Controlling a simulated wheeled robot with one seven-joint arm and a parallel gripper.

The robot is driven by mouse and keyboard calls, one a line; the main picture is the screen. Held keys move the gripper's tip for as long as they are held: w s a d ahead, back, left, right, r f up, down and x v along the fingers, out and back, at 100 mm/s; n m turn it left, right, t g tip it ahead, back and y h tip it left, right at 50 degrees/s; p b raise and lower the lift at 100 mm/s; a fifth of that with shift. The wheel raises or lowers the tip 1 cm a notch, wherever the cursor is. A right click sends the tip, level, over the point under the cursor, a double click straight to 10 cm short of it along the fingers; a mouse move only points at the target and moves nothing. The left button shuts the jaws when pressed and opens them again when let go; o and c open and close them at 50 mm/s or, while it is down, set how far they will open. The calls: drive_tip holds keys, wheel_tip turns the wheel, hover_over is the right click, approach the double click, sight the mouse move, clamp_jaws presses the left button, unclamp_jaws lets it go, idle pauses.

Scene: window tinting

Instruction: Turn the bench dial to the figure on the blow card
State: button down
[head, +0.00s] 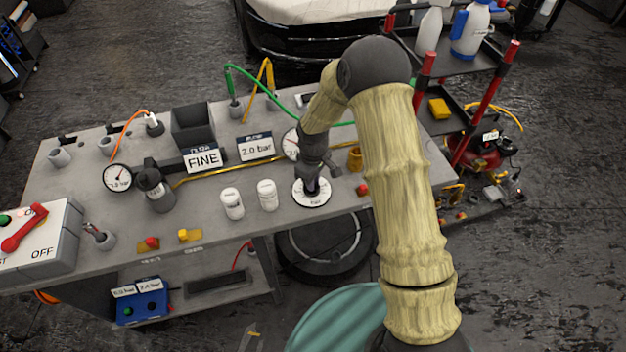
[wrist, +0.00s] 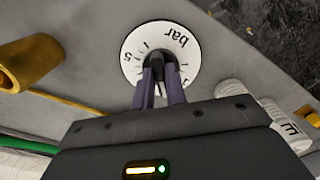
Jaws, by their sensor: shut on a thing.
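The bench dial (head: 312,203) is a round white disc with black figures and the word "bar", on the grey bench near its front edge. In the wrist view the dial (wrist: 185,32) appears upside down, with a 5 on its left side. My gripper (head: 312,186) points down over the dial's middle. In the wrist view my gripper (wrist: 161,70) has its two fingers shut on the dark dial knob (wrist: 155,60). The fingers hide part of the scale, so the knob's setting cannot be read. A card (head: 255,148) reading "2.0 bar" stands behind; its small heading is blurred.
Two white jars (head: 232,203) stand left of the dial, and a red button (head: 362,189) sits to its right. A brass fitting (head: 355,157) is behind. A FINE card (head: 203,158) and a gauge (head: 118,177) stand farther left.

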drive_tip(key=shift+d, duration=0.1)
drive_tip(key=c, duration=1.4)
unclamp_jaws()
drive_tip(key=shift+c, duration=0.2)
wheel_tip(320, 180, up, 17)
drive_tip(key=b, duration=0.2)
drive_tip(key=shift+r+b, duration=0.2)
drive_tip(key=shift+b, duration=0.2)
drive_tip(key=shift+d, duration=0.1)
